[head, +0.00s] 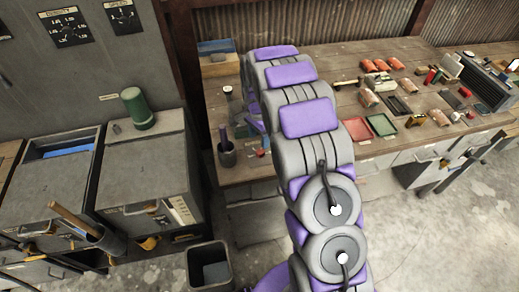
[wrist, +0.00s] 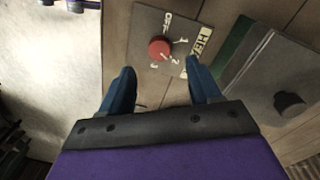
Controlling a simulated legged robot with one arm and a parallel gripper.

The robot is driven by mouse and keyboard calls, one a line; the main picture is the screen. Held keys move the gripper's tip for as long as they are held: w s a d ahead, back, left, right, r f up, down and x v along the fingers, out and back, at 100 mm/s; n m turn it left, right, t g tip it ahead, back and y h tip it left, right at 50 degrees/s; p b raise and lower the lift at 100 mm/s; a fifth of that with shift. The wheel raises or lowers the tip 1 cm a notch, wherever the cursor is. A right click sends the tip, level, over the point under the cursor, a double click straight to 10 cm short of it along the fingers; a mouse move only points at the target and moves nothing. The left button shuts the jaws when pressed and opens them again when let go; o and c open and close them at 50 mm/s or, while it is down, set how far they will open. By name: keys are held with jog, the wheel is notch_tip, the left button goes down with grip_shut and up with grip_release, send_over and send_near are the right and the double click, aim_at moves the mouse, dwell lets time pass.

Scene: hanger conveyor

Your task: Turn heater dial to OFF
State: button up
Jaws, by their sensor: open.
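The heater dial (wrist: 160,49) is a round red knob on a dark plate (wrist: 146,22) in the wrist view. White marks around it read OFF, 1, 2 and 3, and part of a HEATER label shows at the plate's right. The pointer's exact setting is too small to tell. My gripper (wrist: 161,82) has two blue fingers, open and empty. The dial lies just beyond the fingertips, roughly centred between them, with no visible contact.
A grey panel with a dark knob (wrist: 290,104) is right of the dial plate. The wooden workbench (head: 225,172) carries a dark cup (head: 227,157), red and green trays (head: 383,126) and several loose items. Grey cabinets stand at left, with a bin (head: 208,255) on the floor.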

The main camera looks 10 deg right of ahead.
aim_at(260, 151)
notch_tip(260, 151, down, 7)
jog(key=shift+s+d+r+b, duration=0.1)
jog(key=shift+s+b, duration=0.05)
jog(key=shift+b, duration=0.2)
jog(key=shift+c, duration=0.3)
jog(key=c, duration=1)
